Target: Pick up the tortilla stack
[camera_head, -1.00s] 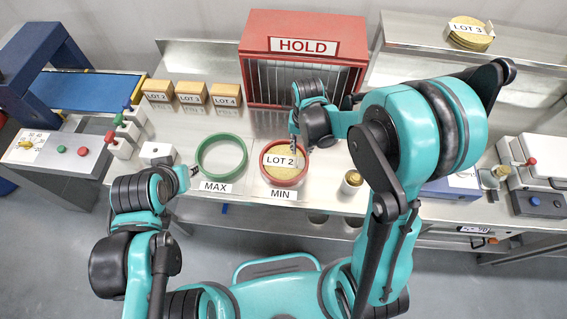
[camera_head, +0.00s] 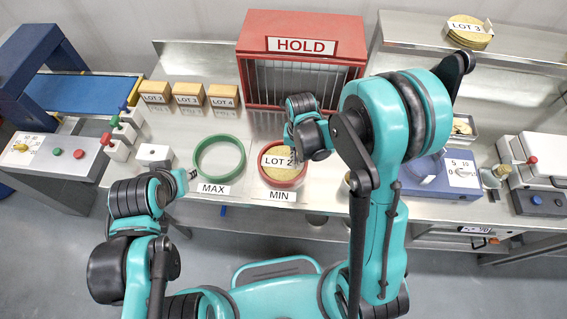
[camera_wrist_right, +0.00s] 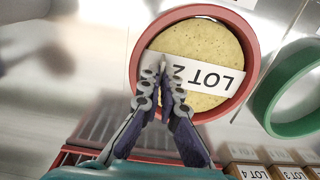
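A round yellow tortilla stack (camera_head: 273,172) with a white LOT 2 label sits inside the red MIN ring (camera_head: 283,183) on the steel counter. In the right wrist view the stack (camera_wrist_right: 205,45) fills most of the red ring (camera_wrist_right: 134,62). My right gripper (camera_wrist_right: 164,75) is over the stack's edge and label, its fingers close together; whether they grip anything is unclear. In the head view my right gripper (camera_head: 293,158) partly covers the stack. My left gripper (camera_head: 190,174) is left of the green ring, too small to read. Another stack, LOT 3 (camera_head: 469,36), lies on the upper right shelf.
The green MAX ring (camera_head: 219,172) is empty beside the red ring. The red HOLD cabinet (camera_head: 303,22) stands behind. Several labelled lot blocks (camera_head: 187,93) stand at the back left. A blue dial box (camera_head: 430,182) and white machine (camera_head: 540,160) are at right.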

